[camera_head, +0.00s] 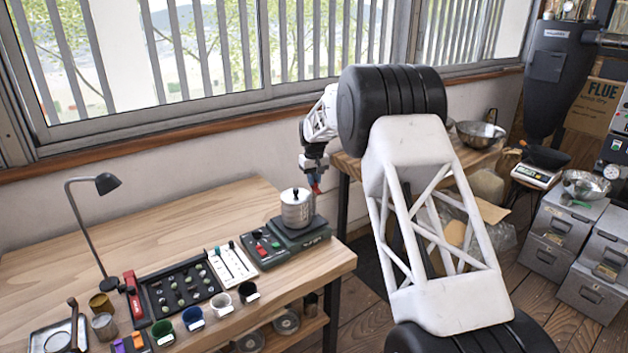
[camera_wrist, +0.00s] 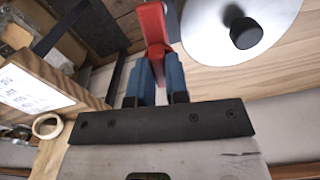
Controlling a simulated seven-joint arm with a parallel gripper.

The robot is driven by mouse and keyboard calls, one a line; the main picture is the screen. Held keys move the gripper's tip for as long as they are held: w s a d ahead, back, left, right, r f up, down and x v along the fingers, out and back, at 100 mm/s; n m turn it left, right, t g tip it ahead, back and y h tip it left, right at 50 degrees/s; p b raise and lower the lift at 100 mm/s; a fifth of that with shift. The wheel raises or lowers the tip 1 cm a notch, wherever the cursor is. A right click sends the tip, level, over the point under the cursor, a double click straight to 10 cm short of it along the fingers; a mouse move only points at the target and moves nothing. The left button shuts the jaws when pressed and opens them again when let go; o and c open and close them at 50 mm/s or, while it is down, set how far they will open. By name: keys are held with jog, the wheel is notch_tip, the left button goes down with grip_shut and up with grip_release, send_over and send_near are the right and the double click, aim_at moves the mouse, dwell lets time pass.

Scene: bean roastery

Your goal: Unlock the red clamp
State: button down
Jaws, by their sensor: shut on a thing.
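The red clamp (camera_wrist: 151,22) shows at the top of the wrist view as a red lever. My gripper (camera_wrist: 156,62) has its blue fingers shut on the lever's near end. In the head view a small bit of the red clamp (camera_head: 316,188) shows just under my gripper (camera_head: 314,178), at the right of a silver canister (camera_head: 297,210). The canister's round lid (camera_wrist: 215,30) with its black knob lies right of the fingers in the wrist view. The clamp's base and hinge are hidden, so I cannot tell its lock state.
The canister stands on a dark green device (camera_head: 300,238) near the right end of the wooden table (camera_head: 170,238). A control box (camera_head: 264,248), a white card (camera_head: 232,264), a black bean tray (camera_head: 158,312) and several cups stand to the left. The table's back left is clear apart from a lamp (camera_head: 85,225).

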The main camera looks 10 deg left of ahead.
jog(key=shift+n, duration=1.2)
jog(key=c, duration=1.1)
grip_release()
jog(key=shift+r, duration=0.1)
jog(key=shift+r, duration=3.85)
